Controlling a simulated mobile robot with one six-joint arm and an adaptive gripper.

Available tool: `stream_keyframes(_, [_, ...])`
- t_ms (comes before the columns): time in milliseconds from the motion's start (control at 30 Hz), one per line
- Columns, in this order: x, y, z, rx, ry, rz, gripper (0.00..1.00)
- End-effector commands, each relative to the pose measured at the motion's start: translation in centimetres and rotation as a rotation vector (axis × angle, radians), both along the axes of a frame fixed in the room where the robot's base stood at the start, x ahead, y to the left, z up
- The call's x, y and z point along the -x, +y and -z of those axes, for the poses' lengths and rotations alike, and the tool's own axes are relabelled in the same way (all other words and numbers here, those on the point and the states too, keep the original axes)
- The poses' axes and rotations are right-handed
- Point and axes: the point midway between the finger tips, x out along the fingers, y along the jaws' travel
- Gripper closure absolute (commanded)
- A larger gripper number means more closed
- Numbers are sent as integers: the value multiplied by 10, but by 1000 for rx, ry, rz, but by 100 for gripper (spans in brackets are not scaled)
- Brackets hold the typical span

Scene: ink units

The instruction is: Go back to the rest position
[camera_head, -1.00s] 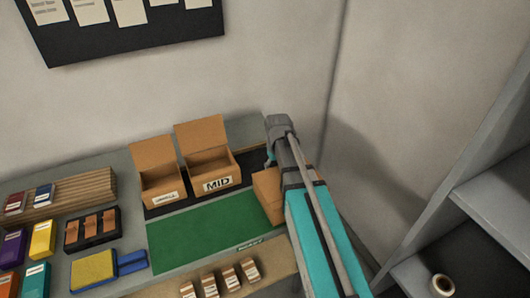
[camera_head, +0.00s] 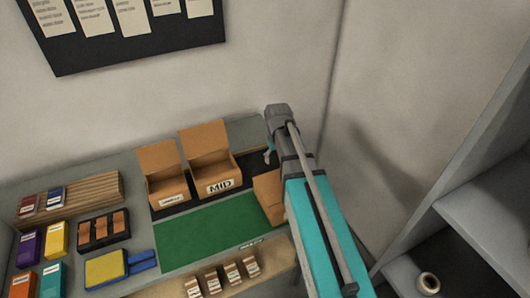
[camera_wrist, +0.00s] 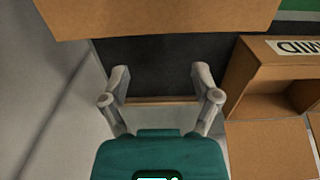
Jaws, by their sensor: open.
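My gripper (camera_wrist: 160,85) is open and empty in the wrist view, its two grey fingers apart over a dark strip. A cardboard box (camera_wrist: 160,12) crosses the top of that view. The box marked MID (camera_wrist: 270,85) stands to the right of the fingers, seen upside down. In the head view my arm hides most of the right-hand box (camera_head: 268,196). The MID box (camera_head: 214,172) and a smaller labelled box (camera_head: 165,182) stand open to its left. My fingertips are mostly hidden in the head view behind the arm.
A green mat (camera_head: 195,236) lies in front of the boxes. Several small packs (camera_head: 220,277) line the front edge. An organiser (camera_head: 103,228), a yellow-and-blue pad (camera_head: 107,268) and coloured boxes (camera_head: 28,247) are at left. A grey shelf (camera_head: 490,215) with a roll (camera_head: 428,282) is at right.

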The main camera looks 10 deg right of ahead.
Motion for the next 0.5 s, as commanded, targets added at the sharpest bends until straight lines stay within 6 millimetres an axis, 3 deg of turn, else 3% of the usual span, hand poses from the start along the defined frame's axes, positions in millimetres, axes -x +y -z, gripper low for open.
stream_keyframes(267, [1, 0, 1, 0, 0, 1, 20])
stream_keyframes(500, [32, 7, 1, 0, 0, 42, 20])
